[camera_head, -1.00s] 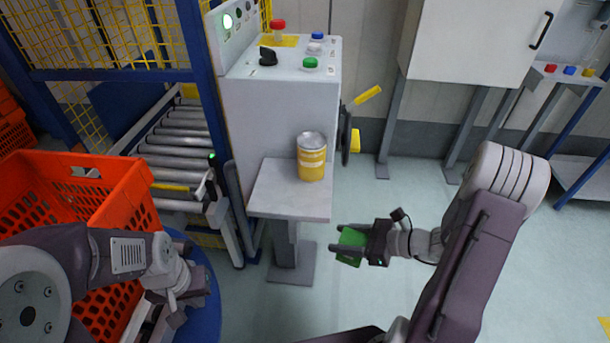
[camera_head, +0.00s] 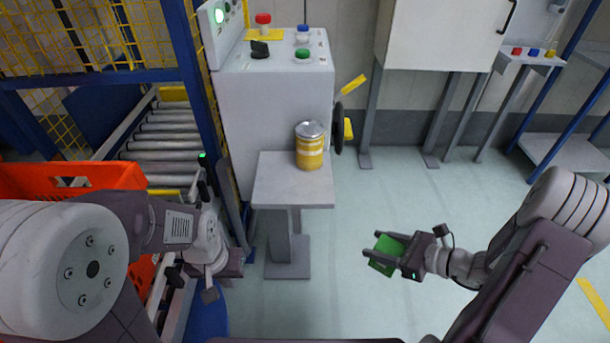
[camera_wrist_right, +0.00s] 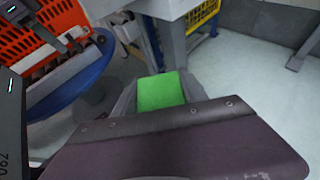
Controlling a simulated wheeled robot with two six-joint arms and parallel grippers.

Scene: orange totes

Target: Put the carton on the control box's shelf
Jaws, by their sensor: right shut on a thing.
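The green carton (camera_head: 386,254) is held between the fingers of my right gripper (camera_head: 384,258), out over open floor to the right of the shelf. It also shows in the right wrist view (camera_wrist_right: 161,91). The control box (camera_head: 275,120) stands at the back centre, with its grey shelf (camera_head: 275,185) sticking out in front. A yellow can with a grey lid (camera_head: 310,147) stands upright on the shelf's back right part. My left gripper (camera_head: 208,285) is at the lower left, in front of the orange tote; its finger gap is not clear.
A roller conveyor (camera_head: 165,145) and a blue post lie left of the control box. A black wheel (camera_head: 338,128) juts from the box's right side. The shelf's front and left are bare.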

